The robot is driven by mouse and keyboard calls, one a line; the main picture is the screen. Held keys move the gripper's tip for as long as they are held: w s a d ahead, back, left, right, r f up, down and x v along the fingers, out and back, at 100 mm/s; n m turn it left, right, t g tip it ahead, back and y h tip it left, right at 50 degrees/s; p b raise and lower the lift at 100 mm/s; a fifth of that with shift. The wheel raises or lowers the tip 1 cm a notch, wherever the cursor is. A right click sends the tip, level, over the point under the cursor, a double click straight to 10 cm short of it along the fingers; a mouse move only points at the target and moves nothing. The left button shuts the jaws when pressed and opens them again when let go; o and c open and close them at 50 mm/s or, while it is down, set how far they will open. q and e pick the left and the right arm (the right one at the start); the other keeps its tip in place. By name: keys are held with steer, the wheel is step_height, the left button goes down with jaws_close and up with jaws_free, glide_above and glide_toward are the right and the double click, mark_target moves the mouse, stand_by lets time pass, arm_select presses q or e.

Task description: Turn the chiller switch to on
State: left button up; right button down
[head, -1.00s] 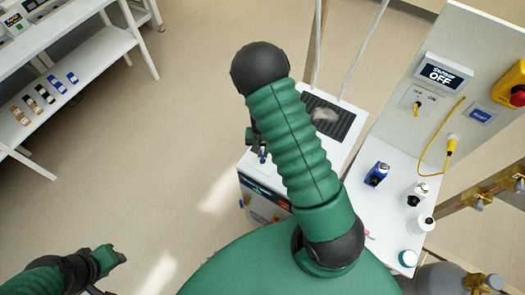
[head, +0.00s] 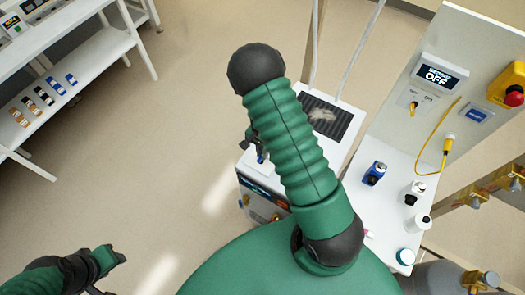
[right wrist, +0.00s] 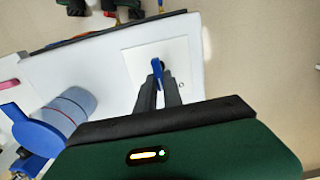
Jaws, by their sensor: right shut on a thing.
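The chiller is the white box (head: 348,147) with a dark grille on top, partly hidden behind my right arm in the head view. Its blue switch handle (right wrist: 157,68) stands on a white square plate (right wrist: 183,50) in the right wrist view. My right gripper (right wrist: 158,82) is shut on this handle, one dark finger on each side. In the head view my right gripper (head: 256,148) shows only in part at the left of the arm. My left gripper (head: 112,258) is at the lower left, away from the chiller; its jaw opening is unclear.
A panel with a display reading OFF (head: 440,72), a yellow key switch (head: 413,108) and a red button (head: 514,96) stands at the right. Several bottles stand on the white bench (head: 375,205). A blue-capped container (right wrist: 68,110) is left of my right gripper.

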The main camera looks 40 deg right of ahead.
mark_target(261, 156)
steer(key=shift+a, duration=0.15)
steer(key=c, duration=1.6)
jaws_free()
steer(key=shift+r, duration=0.1)
arm_select(q)
steer(key=shift+s+a, duration=0.1)
steer(key=shift+a, duration=0.25)
arm_select(e)
steer(key=shift+o, duration=0.6)
steer(key=shift+a, duration=0.15)
steer(key=shift+r, duration=0.3)
arm_select(q)
steer(key=shift+d, duration=0.1)
arm_select(e)
step_height(261, 156, up, 16)
arm_select(q)
steer(key=shift+d, duration=0.15)
